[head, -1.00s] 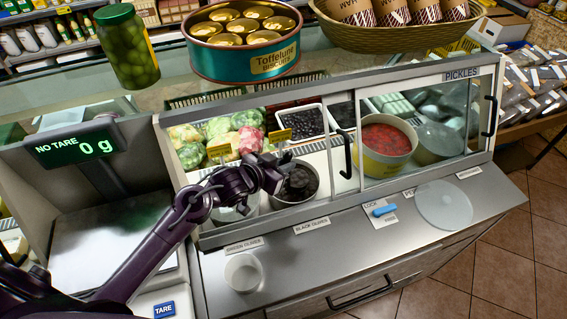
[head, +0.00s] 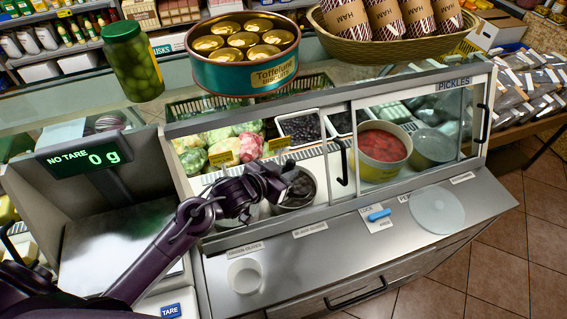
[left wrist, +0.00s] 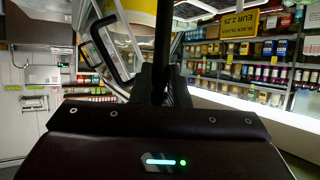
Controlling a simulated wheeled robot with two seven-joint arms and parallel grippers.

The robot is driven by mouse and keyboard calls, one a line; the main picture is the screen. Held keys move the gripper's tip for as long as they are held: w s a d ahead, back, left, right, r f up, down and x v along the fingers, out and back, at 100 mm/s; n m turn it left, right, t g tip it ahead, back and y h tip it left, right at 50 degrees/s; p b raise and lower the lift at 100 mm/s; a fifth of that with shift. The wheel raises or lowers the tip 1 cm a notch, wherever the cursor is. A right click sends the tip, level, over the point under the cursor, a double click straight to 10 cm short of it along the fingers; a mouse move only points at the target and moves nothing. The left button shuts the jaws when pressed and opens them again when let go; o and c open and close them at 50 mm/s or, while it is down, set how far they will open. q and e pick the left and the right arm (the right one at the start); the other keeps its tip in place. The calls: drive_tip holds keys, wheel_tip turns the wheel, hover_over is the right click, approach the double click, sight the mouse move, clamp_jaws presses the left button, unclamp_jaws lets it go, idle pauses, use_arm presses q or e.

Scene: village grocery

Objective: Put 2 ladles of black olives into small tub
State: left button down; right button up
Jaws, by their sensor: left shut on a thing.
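My left gripper (head: 280,178) reaches through the open left part of the pickles case, over the black olives tub (head: 296,203). In the left wrist view it is shut on a thin dark rod (left wrist: 162,45), which looks like the ladle's handle. The ladle's bowl is hidden, and I cannot tell whether it holds olives. Dark olives (head: 301,188) show inside the tub, partly behind the gripper. The small tub (head: 244,277), white and open, stands on the steel counter in front of the green olives label. My right gripper is not in view.
A translucent round lid (head: 437,210) and a blue-handled thing (head: 379,215) lie on the counter to the right. The case's sliding glass with a black handle (head: 343,160) stands right of my gripper. A scale display (head: 84,157) reads 0 g. The counter's middle is clear.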

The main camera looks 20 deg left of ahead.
use_arm(q)
drive_tip(key=s+d+r+p, duration=0.2)
drive_tip(key=s+d, duration=0.4)
drive_tip(key=s, duration=0.4)
drive_tip(key=shift+d+r+p, duration=0.25)
drive_tip(key=shift+d+p, duration=0.15)
drive_tip(key=shift+p, duration=0.25)
